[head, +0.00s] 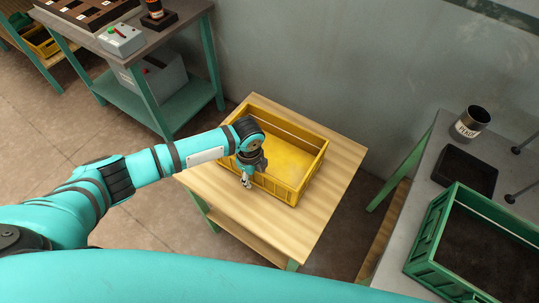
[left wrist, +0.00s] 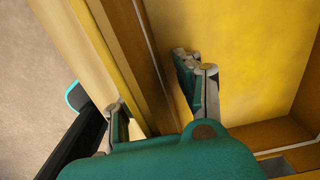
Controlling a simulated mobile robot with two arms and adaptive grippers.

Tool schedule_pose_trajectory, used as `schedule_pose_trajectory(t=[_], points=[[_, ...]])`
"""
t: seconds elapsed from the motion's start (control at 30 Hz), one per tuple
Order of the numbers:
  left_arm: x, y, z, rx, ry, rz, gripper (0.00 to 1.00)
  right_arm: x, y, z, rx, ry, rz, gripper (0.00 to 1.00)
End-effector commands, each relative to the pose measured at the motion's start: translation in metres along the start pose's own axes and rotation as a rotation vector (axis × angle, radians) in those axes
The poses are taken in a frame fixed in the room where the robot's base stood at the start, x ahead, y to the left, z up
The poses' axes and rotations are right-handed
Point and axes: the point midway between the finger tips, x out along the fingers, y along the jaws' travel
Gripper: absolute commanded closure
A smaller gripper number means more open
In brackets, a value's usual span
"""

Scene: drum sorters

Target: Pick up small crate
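The small crate (head: 265,183) is yellow, open-topped and looks empty. It stands on a light wooden table (head: 318,215) in the middle of the head view. My left gripper (head: 246,181) is at the crate's near left wall, pointing down. In the left wrist view, the crate wall (left wrist: 128,55) runs between the fingers of the left gripper (left wrist: 158,95). One finger is inside over the yellow floor and the other is outside, partly hidden by the wall. The fingers are spread; I cannot tell whether either touches the wall. My right gripper is not in view.
A grey bench (head: 407,222) at right holds a green crate (head: 425,240), a black tray (head: 465,170) and a dark cup (head: 472,122). A workbench (head: 173,30) with a button box (head: 121,40) stands at upper left. A wall (head: 300,50) rises behind the table.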

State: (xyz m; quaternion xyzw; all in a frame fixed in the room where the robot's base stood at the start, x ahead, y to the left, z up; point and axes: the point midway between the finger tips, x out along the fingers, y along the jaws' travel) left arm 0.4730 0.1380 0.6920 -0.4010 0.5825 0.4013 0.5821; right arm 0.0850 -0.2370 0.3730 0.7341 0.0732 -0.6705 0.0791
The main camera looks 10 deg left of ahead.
Motion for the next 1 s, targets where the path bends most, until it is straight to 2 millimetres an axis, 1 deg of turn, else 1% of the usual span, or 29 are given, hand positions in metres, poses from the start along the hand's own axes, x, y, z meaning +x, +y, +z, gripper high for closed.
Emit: schedule_pose_trajectory(t=[0.2,0.23,0.4,0.5,1.0], points=[[0.0015,0.0000,-0.0002,0.000,0.000,0.000,0.65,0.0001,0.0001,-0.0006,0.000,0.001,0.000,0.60],[0.0015,0.0001,-0.0002,0.000,0.000,0.000,0.67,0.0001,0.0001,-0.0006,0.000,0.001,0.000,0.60],[0.0013,0.0001,-0.0001,0.000,0.000,0.000,0.89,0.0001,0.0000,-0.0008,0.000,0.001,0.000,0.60],[0.0012,0.0001,-0.0001,0.000,0.000,0.000,1.00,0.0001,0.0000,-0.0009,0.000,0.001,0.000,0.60],[0.0001,-0.0008,0.0000,0.000,0.000,-0.002,1.00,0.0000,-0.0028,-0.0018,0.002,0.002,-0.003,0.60]])
